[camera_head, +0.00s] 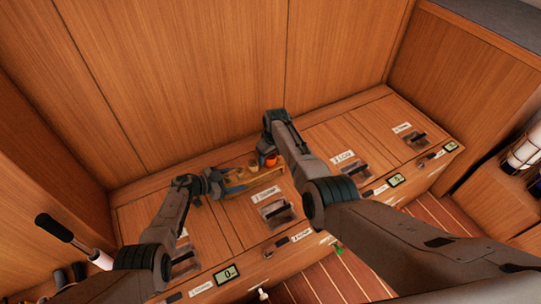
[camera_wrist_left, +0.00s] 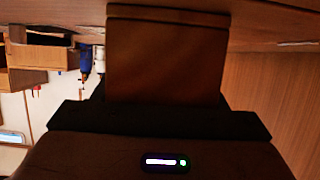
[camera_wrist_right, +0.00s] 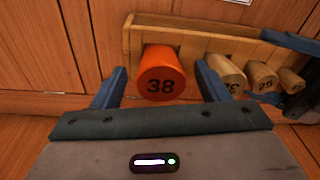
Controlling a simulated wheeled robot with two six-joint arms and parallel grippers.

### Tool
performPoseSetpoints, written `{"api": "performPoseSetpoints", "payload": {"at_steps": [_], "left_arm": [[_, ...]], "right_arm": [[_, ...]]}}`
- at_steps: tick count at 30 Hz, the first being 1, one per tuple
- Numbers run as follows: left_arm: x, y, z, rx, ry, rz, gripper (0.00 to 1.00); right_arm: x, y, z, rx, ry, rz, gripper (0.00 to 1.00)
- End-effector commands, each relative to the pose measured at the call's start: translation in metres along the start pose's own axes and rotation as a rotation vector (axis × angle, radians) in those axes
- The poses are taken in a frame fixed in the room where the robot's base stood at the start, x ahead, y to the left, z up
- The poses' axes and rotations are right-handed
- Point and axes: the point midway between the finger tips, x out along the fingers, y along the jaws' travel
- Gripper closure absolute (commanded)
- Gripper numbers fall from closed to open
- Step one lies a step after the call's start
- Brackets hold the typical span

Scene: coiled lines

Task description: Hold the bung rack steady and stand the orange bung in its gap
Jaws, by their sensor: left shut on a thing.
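The orange bung (camera_wrist_right: 160,72), marked 38, shows in the right wrist view at the left end of the wooden bung rack (camera_wrist_right: 128,42). It is in line with the paler bungs; whether it is fully seated I cannot tell. It also shows in the head view (camera_head: 270,161). My right gripper (camera_wrist_right: 162,69) is open, one blue finger on each side of the orange bung, with gaps between. My left gripper (camera_wrist_right: 295,62) is shut on the rack's right end. In the left wrist view a brown wooden surface (camera_wrist_left: 165,55), close up, fills the middle.
Several pale bungs (camera_wrist_right: 262,78) stand in the rack to the right of the orange one. The rack is on a wooden bench top (camera_head: 222,225) near the back panel (camera_head: 200,80). Recessed latches (camera_head: 276,212) and labels lie toward the front.

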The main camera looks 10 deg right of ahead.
Motion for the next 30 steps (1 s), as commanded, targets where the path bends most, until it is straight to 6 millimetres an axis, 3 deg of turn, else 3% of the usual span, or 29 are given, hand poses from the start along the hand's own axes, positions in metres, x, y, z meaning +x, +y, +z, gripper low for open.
{"api": "performPoseSetpoints", "payload": {"at_steps": [2, 4, 16, 30], "left_arm": [[0.000, 0.000, 0.000, 0.000, 0.000, 0.000, 0.63], [0.000, 0.000, 0.000, 0.000, 0.000, 0.000, 0.63], [0.001, 0.000, -0.001, 0.001, 0.001, 0.000, 0.63], [0.002, 0.001, 0.000, -0.001, 0.000, 0.001, 0.63]], "right_arm": [[0.001, -0.001, 0.000, 0.000, -0.001, -0.001, 0.28], [0.001, -0.001, 0.001, 0.000, -0.001, -0.002, 0.14], [-0.001, -0.004, 0.000, -0.002, -0.002, -0.007, 0.14], [-0.035, -0.005, -0.006, -0.002, 0.003, -0.007, 0.14]]}}
